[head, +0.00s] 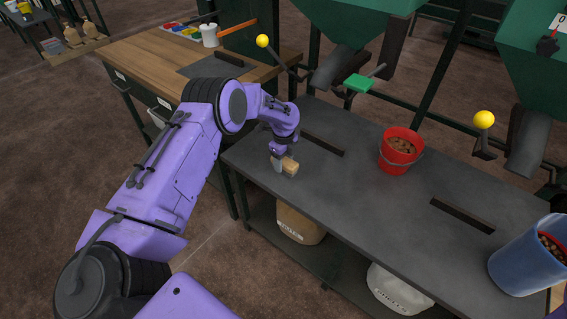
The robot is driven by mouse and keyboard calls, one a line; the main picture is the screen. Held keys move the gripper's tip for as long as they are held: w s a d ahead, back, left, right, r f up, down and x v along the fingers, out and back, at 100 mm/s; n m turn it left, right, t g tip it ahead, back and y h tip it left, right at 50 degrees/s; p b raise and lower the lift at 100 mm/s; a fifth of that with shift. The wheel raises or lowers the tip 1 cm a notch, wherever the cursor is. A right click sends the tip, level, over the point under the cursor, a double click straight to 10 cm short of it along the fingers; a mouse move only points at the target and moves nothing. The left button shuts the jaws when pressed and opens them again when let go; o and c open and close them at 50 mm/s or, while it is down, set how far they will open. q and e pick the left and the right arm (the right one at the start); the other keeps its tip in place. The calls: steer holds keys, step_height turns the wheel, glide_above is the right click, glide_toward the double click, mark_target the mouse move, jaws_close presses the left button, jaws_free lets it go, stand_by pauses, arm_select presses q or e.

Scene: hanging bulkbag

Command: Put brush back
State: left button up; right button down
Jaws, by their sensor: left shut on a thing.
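My left arm reaches in from the left in the head view. My left gripper (282,160) points down over the near left end of the dark grey bench. It is shut on a small tan block-like piece, which looks like the brush (290,168). The brush is low, just above or touching the bench top; I cannot tell which. The fingers partly hide it, and its bristles are not clear. My right gripper is not in view.
The grey bench top (345,195) is mostly clear. On it stand a red bucket (401,152) and a blue bucket (522,262), both with brown contents. Yellow-knobbed levers (263,41) and green hoppers (535,45) are behind. A wooden workbench (140,60) adjoins at left.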

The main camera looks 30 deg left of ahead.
mark_target(284, 159)
arm_select(q)
steer(key=shift+f, duration=0.6)
steer(key=shift+f, duration=0.15)
steer(key=o, duration=1)
step_height(284, 159, up, 12)
steer(key=shift+r, duration=0.2)
